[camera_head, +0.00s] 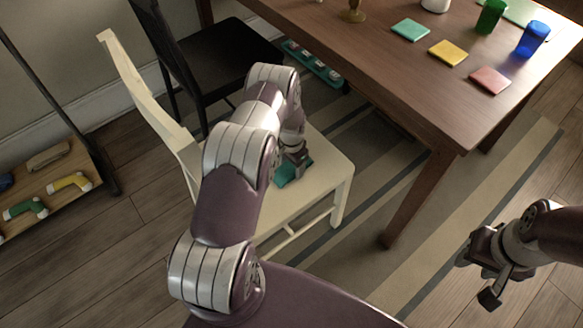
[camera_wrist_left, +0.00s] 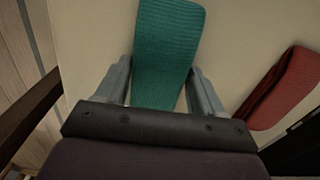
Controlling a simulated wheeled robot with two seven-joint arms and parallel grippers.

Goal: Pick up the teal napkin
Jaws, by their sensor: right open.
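The teal napkin (camera_head: 286,176) lies on the seat of the cream chair (camera_head: 325,172), partly hidden by my left gripper (camera_head: 297,158). In the left wrist view the folded teal napkin (camera_wrist_left: 163,60) runs lengthwise between the two fingers of my left gripper (camera_wrist_left: 161,78). The fingertips are at its two long edges; I cannot tell whether they press on it. My right gripper (camera_head: 482,280) is open and empty over the floor at the lower right, away from the chair.
A folded red cloth (camera_wrist_left: 283,88) lies right of the teal napkin. The wooden table (camera_head: 400,75) holds teal, yellow and red square pieces and green and blue cups. A black chair (camera_head: 215,65) stands behind. A low wooden shelf (camera_head: 75,205) is at left.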

